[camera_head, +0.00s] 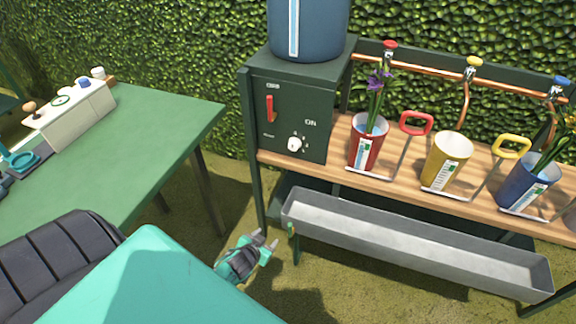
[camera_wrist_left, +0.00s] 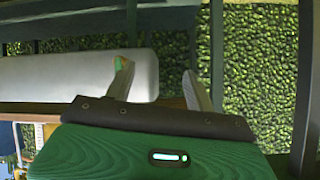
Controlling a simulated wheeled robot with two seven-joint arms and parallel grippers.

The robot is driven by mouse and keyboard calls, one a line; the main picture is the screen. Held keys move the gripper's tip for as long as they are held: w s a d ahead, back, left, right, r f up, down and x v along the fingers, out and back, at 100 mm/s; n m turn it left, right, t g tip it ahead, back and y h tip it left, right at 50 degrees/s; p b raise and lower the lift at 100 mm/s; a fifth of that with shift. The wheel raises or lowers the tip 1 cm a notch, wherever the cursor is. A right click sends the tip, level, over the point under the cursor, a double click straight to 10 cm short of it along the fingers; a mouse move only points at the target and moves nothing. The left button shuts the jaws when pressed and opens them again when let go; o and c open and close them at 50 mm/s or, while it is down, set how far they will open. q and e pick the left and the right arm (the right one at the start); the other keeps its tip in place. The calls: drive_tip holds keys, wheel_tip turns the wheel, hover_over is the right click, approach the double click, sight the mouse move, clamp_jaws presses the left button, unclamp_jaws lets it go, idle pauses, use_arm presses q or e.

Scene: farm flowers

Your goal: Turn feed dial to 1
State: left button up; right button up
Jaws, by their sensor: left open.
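The feed dial (camera_head: 295,144) is a small white knob low on the front of a dark green control box (camera_head: 312,100). A red switch (camera_head: 270,108) sits higher on the same panel, with OFF and ON lettering nearby. The number the dial points at is too small to read. My left gripper (camera_head: 264,240) is open and empty, below the box and beside the left end of the grey trough. In the left wrist view its two fingers (camera_wrist_left: 158,88) are apart with nothing between them. My right gripper is not in view.
A grey trough (camera_head: 420,246) hangs below the wooden shelf (camera_head: 296,163). Red (camera_head: 367,143), yellow (camera_head: 446,160) and blue (camera_head: 526,182) pots stand on the shelf under copper pipe taps. A blue tank (camera_head: 325,28) tops the box. A green table (camera_head: 165,125) stands left; grass lies between.

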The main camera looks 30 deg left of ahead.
use_arm(q)
drive_tip(key=w+a+r+t+b, duration=0.2)
drive_tip(key=w+r+t+b, duration=0.1)
drive_tip(key=w+r, duration=0.35)
drive_tip(key=t+b, duration=0.4)
drive_tip(key=b, duration=0.1)
approach(292, 148)
drive_tip(key=shift+y, duration=0.4)
drive_tip(key=w, duration=0.8)
drive_tip(key=shift+a+r+b, duration=0.2)
drive_tip(key=shift+a+b, duration=0.1)
drive_tip(key=shift+a, duration=0.1)
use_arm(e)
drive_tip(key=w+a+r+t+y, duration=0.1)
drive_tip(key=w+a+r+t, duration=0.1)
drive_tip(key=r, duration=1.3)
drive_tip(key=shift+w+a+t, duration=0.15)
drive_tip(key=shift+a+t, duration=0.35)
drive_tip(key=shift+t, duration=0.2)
use_arm(q)
drive_tip(key=c, duration=1)
